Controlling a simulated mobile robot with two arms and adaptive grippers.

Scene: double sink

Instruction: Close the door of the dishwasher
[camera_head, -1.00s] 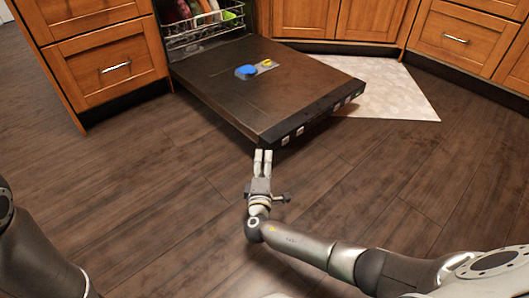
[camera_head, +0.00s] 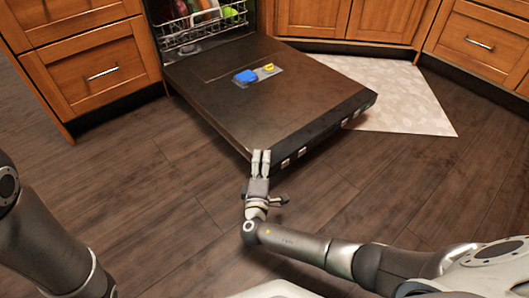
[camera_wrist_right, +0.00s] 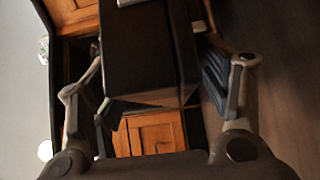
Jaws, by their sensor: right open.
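The dishwasher door (camera_head: 250,105) is dark and hangs down fully open, roughly level above the floor, hinged at the dishwasher (camera_head: 205,30) at the back. Its front edge with small light buttons faces me. My right gripper (camera_head: 261,153) is at the left part of that front edge, its fingertips overlapping the edge in the head view. In the right wrist view the gripper (camera_wrist_right: 170,95) is open, with the dark door (camera_wrist_right: 150,50) showing between its spread fingers. I cannot tell whether they touch it. My left gripper is out of view; only my left arm shows.
A blue piece (camera_head: 245,76) and a yellow piece (camera_head: 269,68) sit on the door's inner face. A rack with dishes (camera_head: 203,24) is inside the dishwasher. Wooden cabinets (camera_head: 95,65) flank it. A pale mat (camera_head: 400,95) lies right of the door; the wooden floor around is clear.

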